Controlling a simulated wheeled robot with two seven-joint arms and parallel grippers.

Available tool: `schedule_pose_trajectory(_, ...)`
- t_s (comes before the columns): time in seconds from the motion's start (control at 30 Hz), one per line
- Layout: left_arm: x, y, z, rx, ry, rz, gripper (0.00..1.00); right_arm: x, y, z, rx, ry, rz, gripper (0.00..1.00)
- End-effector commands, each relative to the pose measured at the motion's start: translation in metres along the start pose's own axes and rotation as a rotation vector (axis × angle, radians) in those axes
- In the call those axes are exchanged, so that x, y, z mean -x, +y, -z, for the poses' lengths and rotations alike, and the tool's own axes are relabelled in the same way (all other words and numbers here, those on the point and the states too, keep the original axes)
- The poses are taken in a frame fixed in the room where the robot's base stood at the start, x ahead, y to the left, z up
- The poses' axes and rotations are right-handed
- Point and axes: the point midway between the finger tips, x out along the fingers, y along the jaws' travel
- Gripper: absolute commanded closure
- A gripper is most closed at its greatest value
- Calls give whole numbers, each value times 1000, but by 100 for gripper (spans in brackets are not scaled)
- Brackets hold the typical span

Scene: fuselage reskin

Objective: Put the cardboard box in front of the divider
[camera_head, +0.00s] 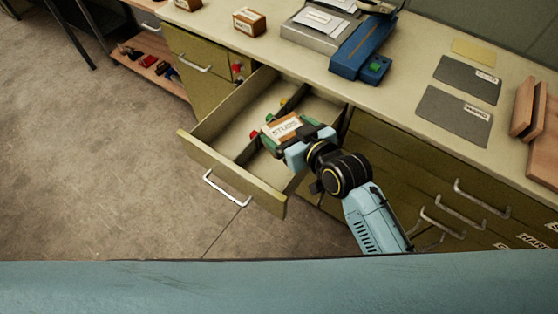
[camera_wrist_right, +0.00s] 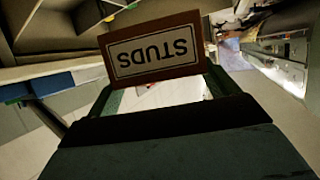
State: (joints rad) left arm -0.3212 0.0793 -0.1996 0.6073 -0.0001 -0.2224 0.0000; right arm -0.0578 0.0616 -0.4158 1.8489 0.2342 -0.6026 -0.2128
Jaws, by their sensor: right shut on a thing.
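The cardboard box (camera_head: 284,127) is small and brown with a white STUDS label. My right gripper (camera_head: 288,139) is shut on it and holds it in or just above the open drawer (camera_head: 225,168). In the right wrist view the box (camera_wrist_right: 197,62) sits between the fingers, its label upside down. A thin divider (camera_head: 249,151) shows inside the drawer, partly hidden by the box and gripper. I cannot tell whether the box touches the drawer floor or the divider. My left gripper is not in view.
Small red, green and yellow items (camera_head: 269,117) lie near the divider. The drawer's left part looks clear. The worktop (camera_head: 300,82) above holds a blue device (camera_head: 363,50), another small brown box (camera_head: 249,21) and dark grey sheets (camera_head: 455,116). Closed drawers with handles (camera_head: 481,199) are at right.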

Motion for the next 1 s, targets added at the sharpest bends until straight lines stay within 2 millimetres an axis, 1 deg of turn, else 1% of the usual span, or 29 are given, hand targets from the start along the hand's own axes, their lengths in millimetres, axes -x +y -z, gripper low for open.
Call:
schedule_pose_trajectory(0.03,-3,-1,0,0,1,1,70,-5,-1,-10,1,-1,4,51)
schedule_pose_trajectory(0.1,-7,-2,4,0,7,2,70,-10,-1,-24,2,-1,3,51)
schedule_pose_trajectory(0.2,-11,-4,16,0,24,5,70,-16,-1,-39,1,0,3,51)
schedule_pose_trajectory(0.3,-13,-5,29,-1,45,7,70,-20,-1,-47,2,1,3,51)
schedule_pose_trajectory(0.37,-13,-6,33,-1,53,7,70,-22,-1,-51,2,2,2,51)
schedule_pose_trajectory(0.47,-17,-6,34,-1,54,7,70,-27,-1,-64,0,1,2,51)
schedule_pose_trajectory(0.6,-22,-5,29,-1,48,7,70,-34,-1,-81,2,1,1,51)
schedule_pose_trajectory(0.7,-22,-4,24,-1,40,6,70,-35,0,-84,0,3,1,51)
schedule_pose_trajectory(0.8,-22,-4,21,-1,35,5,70,-35,0,-83,0,4,1,51)
schedule_pose_trajectory(1.0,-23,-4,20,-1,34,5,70,-36,0,-86,1,3,1,51)
